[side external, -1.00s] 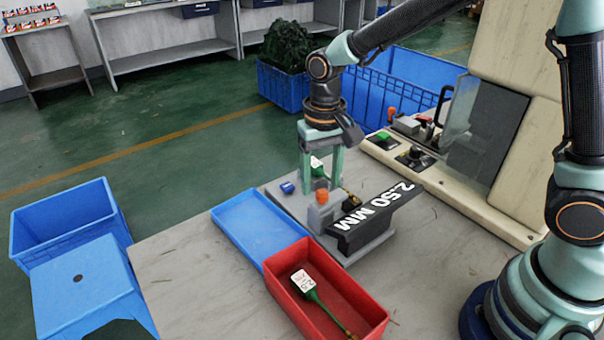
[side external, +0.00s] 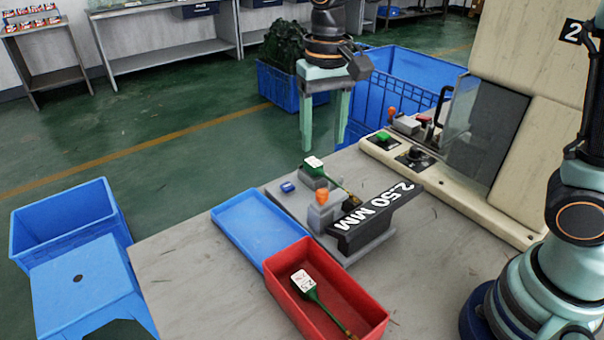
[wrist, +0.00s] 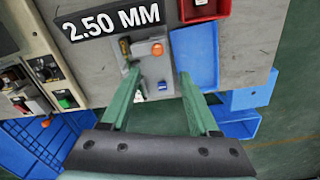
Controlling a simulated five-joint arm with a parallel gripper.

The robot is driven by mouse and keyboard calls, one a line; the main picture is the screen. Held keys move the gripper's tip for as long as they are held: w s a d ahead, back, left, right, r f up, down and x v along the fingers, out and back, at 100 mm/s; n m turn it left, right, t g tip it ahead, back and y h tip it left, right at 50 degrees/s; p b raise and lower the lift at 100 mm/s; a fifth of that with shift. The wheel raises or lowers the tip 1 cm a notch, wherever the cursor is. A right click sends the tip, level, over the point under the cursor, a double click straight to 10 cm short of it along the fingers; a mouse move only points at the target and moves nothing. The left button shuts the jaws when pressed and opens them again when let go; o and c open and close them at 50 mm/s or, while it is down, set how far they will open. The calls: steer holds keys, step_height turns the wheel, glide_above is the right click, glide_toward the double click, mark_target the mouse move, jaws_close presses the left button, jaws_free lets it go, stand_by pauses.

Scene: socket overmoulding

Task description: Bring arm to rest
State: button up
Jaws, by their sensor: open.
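My gripper (side external: 324,138) is raised above the fixture on the grey table, its two green fingers apart and empty. In the wrist view my gripper (wrist: 163,115) looks down with its fingers spread and nothing between them. A green-handled part with a white tag (side external: 314,163) lies on the fixture (side external: 330,217) behind the black "2.50 MM" plate (side external: 375,215). The gripper is apart from it. In the wrist view the black plate (wrist: 110,20) shows at upper left, and one finger partly hides the green part.
A blue tray (side external: 250,228) and a red bin (side external: 345,290) holding another tagged green part (side external: 304,281) sit on the table. A machine with a green button (side external: 383,136) stands at right. Blue crates (side external: 70,225) stand at left. The air around my gripper is clear.

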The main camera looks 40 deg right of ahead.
steer(key=s+d+r+n+t, duration=0.2)
steer(key=s+d+t, duration=0.3)
steer(key=s+d, duration=0.5)
steer(key=shift+d+r+n+t, duration=0.15)
steer(key=shift+d+n+t, duration=0.15)
steer(key=shift+d+n, duration=0.2)
steer(key=o, duration=0.6)
steer(key=w+d+f+g, duration=0.1)
steer(key=w+d+g, duration=0.2)
steer(key=w+g, duration=0.85)
steer(key=shift+t+y, duration=0.3)
steer(key=shift+t, duration=0.15)
steer(key=x, duration=0.6)
steer(key=d+x, duration=0.1)
steer(key=x, duration=0.3)
steer(key=shift+w, duration=0.1)
steer(key=shift+w, duration=0.1)
